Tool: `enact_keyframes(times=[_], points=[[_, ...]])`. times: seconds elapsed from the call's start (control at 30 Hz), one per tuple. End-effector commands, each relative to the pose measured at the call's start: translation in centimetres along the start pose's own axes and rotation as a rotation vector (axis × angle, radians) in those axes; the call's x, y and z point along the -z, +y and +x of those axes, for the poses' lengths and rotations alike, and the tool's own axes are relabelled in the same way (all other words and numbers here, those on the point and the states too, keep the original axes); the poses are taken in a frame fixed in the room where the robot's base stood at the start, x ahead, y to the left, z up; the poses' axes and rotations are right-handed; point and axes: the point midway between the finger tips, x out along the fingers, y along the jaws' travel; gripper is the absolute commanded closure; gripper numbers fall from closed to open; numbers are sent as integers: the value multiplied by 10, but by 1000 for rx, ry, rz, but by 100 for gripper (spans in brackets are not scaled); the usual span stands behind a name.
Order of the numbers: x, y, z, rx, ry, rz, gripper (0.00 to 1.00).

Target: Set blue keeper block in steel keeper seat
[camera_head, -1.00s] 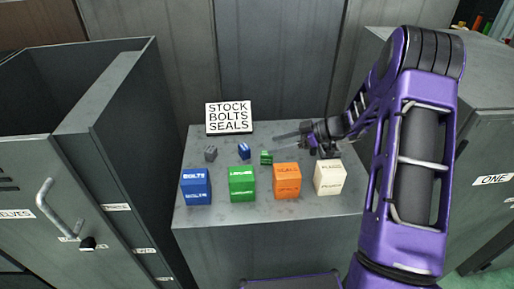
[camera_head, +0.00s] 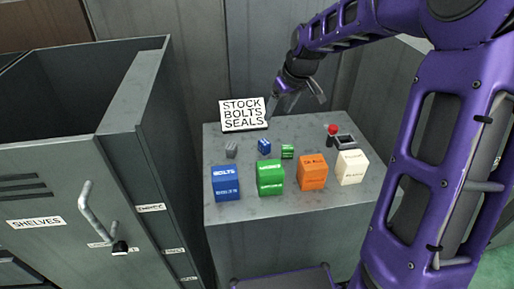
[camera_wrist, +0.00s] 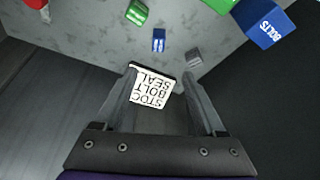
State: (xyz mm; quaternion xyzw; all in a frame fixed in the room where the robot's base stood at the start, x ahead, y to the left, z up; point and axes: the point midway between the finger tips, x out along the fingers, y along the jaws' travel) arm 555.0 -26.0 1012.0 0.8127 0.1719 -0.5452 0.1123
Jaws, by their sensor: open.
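The small blue block (camera_head: 264,146) stands on the grey bench top behind the large boxes. It also shows in the wrist view (camera_wrist: 159,40). A square grey frame with a dark opening (camera_head: 346,142), which looks like the steel seat, sits at the bench's right rear; nothing blue shows in it. My gripper (camera_head: 296,103) is open and empty above the bench's back edge, higher than the small blocks and apart from them. In the wrist view my fingers (camera_wrist: 160,76) spread on either side of the sign, with the blue block beyond their tips.
A small grey block (camera_head: 231,150) and a small green block (camera_head: 288,151) flank the blue one. Large blue (camera_head: 226,184), green (camera_head: 270,178), orange (camera_head: 312,173) and white (camera_head: 352,168) boxes line the front. A sign (camera_head: 243,114) stands behind. A red knob (camera_head: 332,130) adjoins the frame.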

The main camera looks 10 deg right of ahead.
Motion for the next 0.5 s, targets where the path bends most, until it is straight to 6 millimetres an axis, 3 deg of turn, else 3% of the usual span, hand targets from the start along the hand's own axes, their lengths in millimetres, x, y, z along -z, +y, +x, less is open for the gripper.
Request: enact_keyframes(times=[0.17,0.5], points=[[0,0,20,-9,2,9,28],[0,1,94,-7,2,8,28]])
